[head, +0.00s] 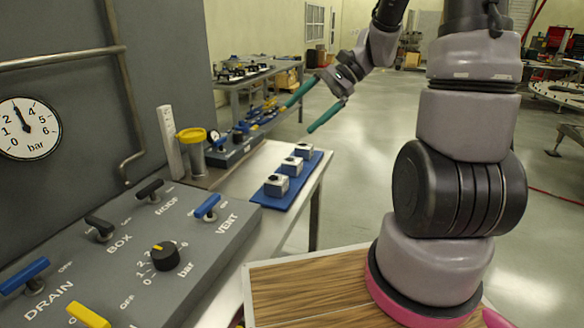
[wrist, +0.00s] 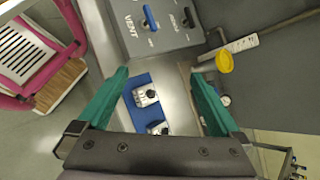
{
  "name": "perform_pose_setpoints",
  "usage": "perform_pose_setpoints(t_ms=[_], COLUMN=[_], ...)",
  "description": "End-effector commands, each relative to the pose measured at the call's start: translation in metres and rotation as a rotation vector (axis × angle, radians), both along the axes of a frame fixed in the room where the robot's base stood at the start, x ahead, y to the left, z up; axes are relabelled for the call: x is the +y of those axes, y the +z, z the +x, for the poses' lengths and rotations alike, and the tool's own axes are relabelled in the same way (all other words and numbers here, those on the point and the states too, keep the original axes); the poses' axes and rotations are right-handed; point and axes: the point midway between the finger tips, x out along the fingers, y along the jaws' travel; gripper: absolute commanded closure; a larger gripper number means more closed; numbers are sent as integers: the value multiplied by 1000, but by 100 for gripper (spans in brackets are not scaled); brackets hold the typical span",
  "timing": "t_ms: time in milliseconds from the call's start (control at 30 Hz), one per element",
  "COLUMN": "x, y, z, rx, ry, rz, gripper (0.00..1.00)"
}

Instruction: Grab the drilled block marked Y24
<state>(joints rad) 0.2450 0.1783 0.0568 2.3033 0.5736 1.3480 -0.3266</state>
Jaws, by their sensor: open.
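Three small pale-grey blocks with dark round tops stand in a row on a blue mat (head: 285,199) on the bench: a near one (head: 277,186), a middle one (head: 291,167) and a far one (head: 304,151). No Y24 mark is readable on any block. My gripper (head: 299,118) is open and empty, with its teal fingers above the bench, higher than the blocks. In the wrist view, two blocks (wrist: 145,95) (wrist: 158,128) on the blue mat show between the fingers, apart from them. The third block is not visible there, and my gripper's body covers the lower part.
A grey valve panel (head: 130,258) with levers and a knob fills the near left. A yellow-topped cup (head: 192,150) and an upright white post (head: 169,140) stand left of the mat. A wood-topped surface (head: 310,290) lies in front. Open floor lies right of the bench.

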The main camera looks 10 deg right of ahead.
Motion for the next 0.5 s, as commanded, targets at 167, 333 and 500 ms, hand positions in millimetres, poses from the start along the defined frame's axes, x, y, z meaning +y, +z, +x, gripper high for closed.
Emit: perform_pose_setpoints(t_ms=[167, 333, 500], x=[-1, -7, -19], y=[-35, -70, -110], z=[32, 62, 91], rx=[129, 227, 310], ry=[-112, -235, -381], rz=[182, 348, 513], gripper=[0, 0, 0])
